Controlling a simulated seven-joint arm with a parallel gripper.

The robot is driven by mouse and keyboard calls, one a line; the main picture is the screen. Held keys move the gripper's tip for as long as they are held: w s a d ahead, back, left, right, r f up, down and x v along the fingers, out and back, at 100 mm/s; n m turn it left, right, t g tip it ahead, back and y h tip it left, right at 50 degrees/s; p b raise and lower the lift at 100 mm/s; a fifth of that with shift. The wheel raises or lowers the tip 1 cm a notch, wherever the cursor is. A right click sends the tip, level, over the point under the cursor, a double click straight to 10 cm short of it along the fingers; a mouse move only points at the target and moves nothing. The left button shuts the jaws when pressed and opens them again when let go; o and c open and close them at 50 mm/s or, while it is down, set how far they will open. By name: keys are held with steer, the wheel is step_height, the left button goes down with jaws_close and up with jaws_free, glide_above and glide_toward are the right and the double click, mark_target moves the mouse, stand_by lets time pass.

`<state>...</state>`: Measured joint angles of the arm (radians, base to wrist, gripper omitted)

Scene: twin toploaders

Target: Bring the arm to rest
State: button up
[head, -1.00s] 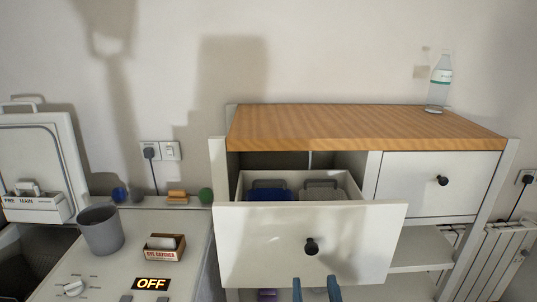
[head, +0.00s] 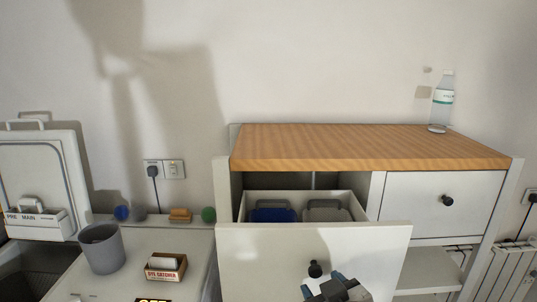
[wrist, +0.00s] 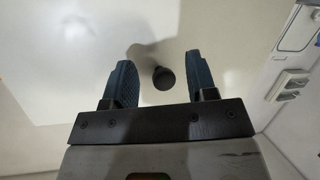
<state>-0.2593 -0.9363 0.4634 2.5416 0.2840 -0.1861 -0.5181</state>
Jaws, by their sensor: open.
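My gripper (head: 335,288) shows at the bottom edge of the head view, in front of the open left drawer (head: 270,245). Its blue fingers are spread and empty in the wrist view (wrist: 161,80). The drawer's black knob (wrist: 163,77) shows between and beyond the fingers there. The same knob is just above my gripper in the head view. I cannot tell the exact gap between knob and fingers.
The pulled-out drawer holds a blue container (head: 272,212) and a grey container (head: 326,212). A bottle (head: 441,102) stands on the wooden top (head: 350,147). A grey cup (head: 102,249) and a brown box (head: 165,267) sit on the left machine. The right drawer (head: 430,205) is shut.

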steer(key=s+d+m+g+h, duration=0.3)
steer(key=s+d+m+g, duration=0.2)
steer(key=d+g, duration=0.3)
steer(key=g, duration=0.3)
steer(key=shift+d+r, duration=0.15)
steer(key=shift+d, duration=0.2)
